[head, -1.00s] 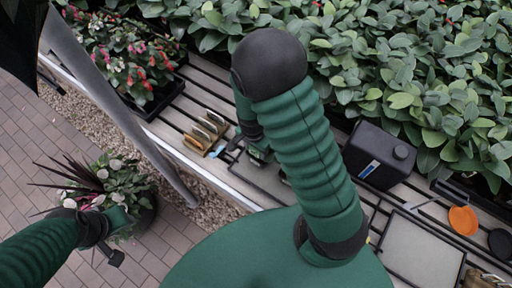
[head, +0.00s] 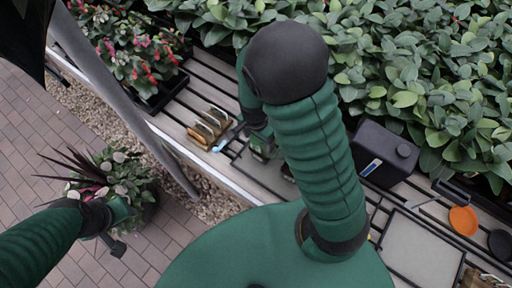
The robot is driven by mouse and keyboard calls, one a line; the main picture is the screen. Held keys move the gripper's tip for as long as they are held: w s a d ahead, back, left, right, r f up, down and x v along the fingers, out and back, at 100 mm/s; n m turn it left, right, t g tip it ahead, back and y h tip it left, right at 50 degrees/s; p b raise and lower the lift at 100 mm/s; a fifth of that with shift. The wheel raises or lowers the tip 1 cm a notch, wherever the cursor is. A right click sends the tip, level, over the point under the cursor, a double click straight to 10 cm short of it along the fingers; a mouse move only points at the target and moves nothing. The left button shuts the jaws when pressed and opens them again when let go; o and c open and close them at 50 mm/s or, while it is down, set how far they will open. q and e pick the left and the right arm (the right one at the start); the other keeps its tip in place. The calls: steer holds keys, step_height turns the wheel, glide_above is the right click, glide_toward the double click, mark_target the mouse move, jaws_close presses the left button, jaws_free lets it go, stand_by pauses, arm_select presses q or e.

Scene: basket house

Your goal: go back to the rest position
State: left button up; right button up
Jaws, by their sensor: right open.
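My right arm rises in the middle of the head view and bends back down at its dark elbow. The right gripper (head: 264,152) is low over the slatted bench (head: 192,84), partly hidden behind my own arm. It is open, and I see nothing held in it. My left arm comes in from the lower left. Its dark gripper (head: 116,246) hangs over the brick paving, in front of the potted plant (head: 108,180). Its fingers are too small and dark to read.
A wooden rack (head: 208,127) with upright pieces stands left of the right gripper, a blue-tipped tool beside it. Dense foliage (head: 420,60) lines the back. A grey post slants at left.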

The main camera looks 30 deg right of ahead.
step_height(320, 180, up, 12)
steer(key=a+p, duration=0.1)
steer(key=shift+s+r+p, duration=0.15)
steer(key=shift+s+p, duration=0.05)
steer(key=shift+p, duration=0.2)
